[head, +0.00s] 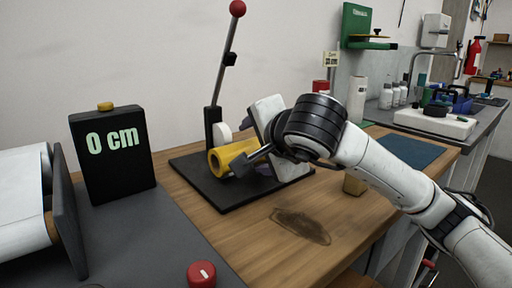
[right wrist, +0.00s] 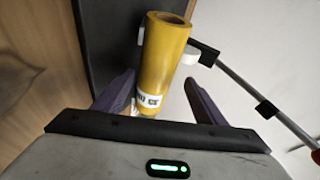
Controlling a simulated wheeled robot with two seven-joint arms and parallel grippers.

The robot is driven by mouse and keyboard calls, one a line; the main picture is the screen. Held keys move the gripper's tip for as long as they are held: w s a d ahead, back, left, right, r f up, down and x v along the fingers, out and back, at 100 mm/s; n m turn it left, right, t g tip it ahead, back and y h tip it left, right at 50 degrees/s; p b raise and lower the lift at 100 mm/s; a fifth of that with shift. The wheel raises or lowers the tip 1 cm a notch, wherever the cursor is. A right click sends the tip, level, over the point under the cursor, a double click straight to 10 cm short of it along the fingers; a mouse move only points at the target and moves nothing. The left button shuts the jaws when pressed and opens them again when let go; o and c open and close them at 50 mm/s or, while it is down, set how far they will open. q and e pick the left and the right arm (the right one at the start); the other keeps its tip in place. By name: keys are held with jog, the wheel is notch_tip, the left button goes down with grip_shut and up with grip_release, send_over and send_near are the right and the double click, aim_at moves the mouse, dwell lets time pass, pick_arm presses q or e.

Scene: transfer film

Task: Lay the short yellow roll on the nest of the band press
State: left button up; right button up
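The short yellow roll (head: 230,157) lies over the black base of the band press (head: 215,196), its hollow end facing left in the head view. My right gripper (head: 252,166) is at the roll. In the right wrist view the roll (right wrist: 162,55) extends between the two purple fingers (right wrist: 159,80), with gaps visible on both sides, so the gripper looks open. A printed label shows near the roll's closer end. The nest is hidden by roll and gripper; I cannot tell how the roll sits on it. My left gripper is not in view.
The press's upright lever (head: 226,75) with a red knob stands behind the roll, beside a white disc (head: 222,133). A black "0 cm" display (head: 112,155) stands left. A small wooden block (head: 354,185) lies right of the press.

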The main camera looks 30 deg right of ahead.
jog(key=p+v, duration=0.1)
jog(key=v, duration=0.9)
